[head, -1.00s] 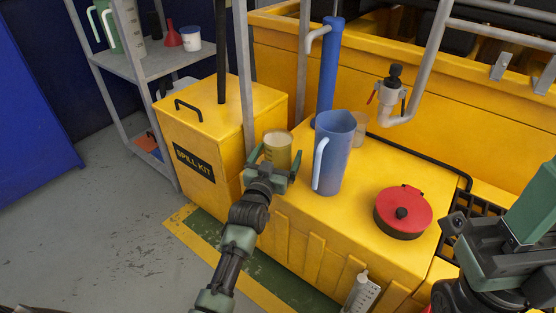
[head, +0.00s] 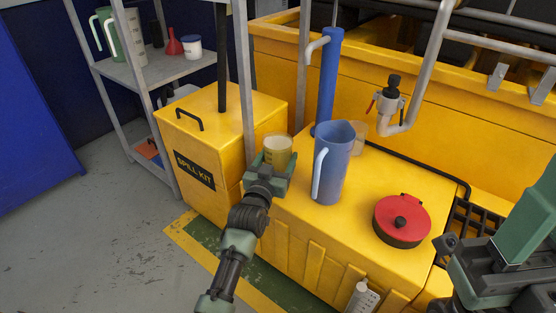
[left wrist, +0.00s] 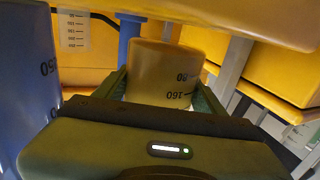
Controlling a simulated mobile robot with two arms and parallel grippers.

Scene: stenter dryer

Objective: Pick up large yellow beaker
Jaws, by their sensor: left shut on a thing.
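The yellow beaker (head: 277,151) is a translucent cup with a pale top, near the left end of the yellow cabinet top. My left gripper (head: 274,165) is shut on it, one green finger on each side. In the left wrist view the beaker (left wrist: 163,75) sits between the fingers, with the marks 80 and 160 showing. Its lower part is hidden in the head view, so I cannot tell whether it touches the surface. Only dark and green links of my right arm show at the right edge; its fingers are not visible.
A blue jug (head: 333,165) stands just right of the beaker, with a clear beaker (head: 358,138) behind it. A red-lidded pot (head: 402,220) is further right. The spill kit box (head: 205,150) and a grey post (head: 246,85) are close on the left.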

